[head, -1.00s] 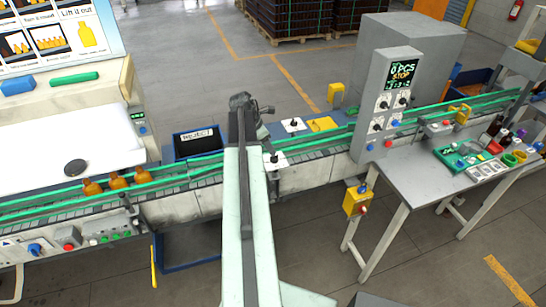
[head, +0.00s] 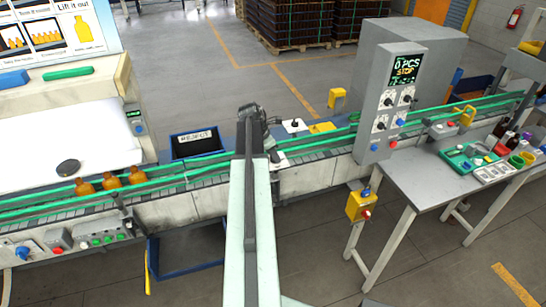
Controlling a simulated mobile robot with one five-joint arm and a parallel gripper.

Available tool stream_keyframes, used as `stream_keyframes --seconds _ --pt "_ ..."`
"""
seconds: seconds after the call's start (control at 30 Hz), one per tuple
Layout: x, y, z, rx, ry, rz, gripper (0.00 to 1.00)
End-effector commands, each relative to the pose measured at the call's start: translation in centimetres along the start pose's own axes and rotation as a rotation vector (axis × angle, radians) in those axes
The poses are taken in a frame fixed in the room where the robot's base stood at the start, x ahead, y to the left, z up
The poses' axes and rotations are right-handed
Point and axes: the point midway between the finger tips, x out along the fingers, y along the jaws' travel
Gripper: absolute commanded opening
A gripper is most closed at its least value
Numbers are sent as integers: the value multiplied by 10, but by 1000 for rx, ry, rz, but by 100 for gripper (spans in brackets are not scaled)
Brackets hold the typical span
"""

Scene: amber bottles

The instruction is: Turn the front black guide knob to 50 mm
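The front guide plate (head: 282,161) is a white plate on the near side of the conveyor. Its black knob is hidden behind my gripper or cannot be told apart from it. The rear guide knob (head: 294,122) is black on a white plate beyond the belt and shows clearly. My gripper (head: 268,147) is dark and small at the far end of my pale arm, over the near edge of the conveyor by the front plate. I cannot tell whether it touches the knob, or whether its fingers are open. No scale reading is legible.
The conveyor (head: 320,145) with green rails runs across the view. Amber bottles (head: 110,182) stand on it at the left. A blue reject bin (head: 196,142) is behind it. A grey cabinet (head: 400,90) with a STOP display and a table (head: 430,185) are at the right.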

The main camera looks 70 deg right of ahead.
Motion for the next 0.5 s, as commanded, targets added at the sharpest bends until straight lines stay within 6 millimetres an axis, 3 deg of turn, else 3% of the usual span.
stream_keyframes --seconds 0.23,0.5 --pt "0 1 1 146 0 -63 0" --pt "0 0 0 157 0 -68 0"
